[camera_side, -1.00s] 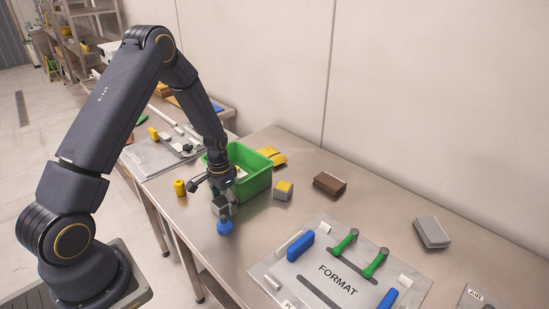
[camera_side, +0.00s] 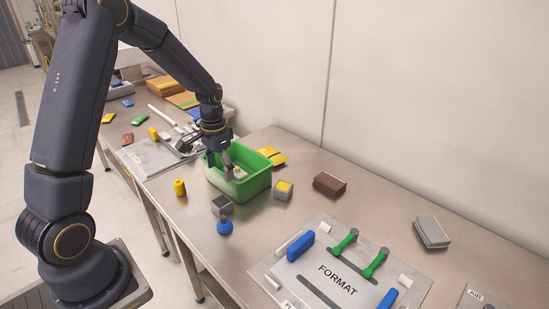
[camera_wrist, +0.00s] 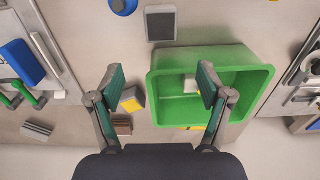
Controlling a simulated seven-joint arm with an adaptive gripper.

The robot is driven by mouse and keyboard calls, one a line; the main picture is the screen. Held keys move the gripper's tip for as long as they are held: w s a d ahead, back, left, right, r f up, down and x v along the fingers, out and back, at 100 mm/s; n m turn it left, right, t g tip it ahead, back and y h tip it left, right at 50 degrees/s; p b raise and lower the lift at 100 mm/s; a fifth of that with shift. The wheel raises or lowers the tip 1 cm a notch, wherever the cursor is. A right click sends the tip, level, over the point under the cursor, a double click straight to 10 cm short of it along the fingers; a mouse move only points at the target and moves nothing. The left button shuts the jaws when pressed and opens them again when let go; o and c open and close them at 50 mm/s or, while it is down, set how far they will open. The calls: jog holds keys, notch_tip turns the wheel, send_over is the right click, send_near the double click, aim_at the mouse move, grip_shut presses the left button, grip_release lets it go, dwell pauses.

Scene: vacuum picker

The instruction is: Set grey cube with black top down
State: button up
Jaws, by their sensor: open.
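The grey cube with black top (camera_side: 221,205) stands on the metal table, in front of the green bin and just behind a blue round piece. In the wrist view the cube (camera_wrist: 160,25) shows at the top, its black face toward the camera. My gripper (camera_side: 219,161) is above the green bin (camera_side: 252,187), up and behind the cube, clear of it. In the wrist view my gripper (camera_wrist: 160,82) has its two green-padded fingers wide apart with nothing between them.
A blue round piece (camera_side: 225,227) is near the cube. A yellow cylinder (camera_side: 180,187) stands to the left, and a grey cube with yellow top (camera_side: 284,190) to the right of the bin. A brown block (camera_side: 330,183) and the FORMAT plate (camera_side: 310,280) lie further right.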

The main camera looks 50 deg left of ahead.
jog(key=s+d+r+t, duration=0.2)
jog(key=s+d+r, duration=0.4)
jog(key=r, duration=0.3)
jog(key=s+d+r+t, duration=0.2)
jog(key=s+d+r, duration=0.3)
jog(key=r, duration=0.3)
jog(key=shift+s+d+r, duration=0.35)
jog(key=shift+s, duration=0.1)
jog(key=shift+t, duration=0.7)
jog(key=s, duration=0.1)
jog(key=s+d, duration=0.1)
jog(key=s, duration=0.1)
jog(key=s+d+r, duration=0.1)
jog(key=shift+s, duration=0.35)
jog(key=shift+c, duration=0.4)
jog(key=shift+s, duration=0.2)
jog(key=shift+c, duration=0.7)
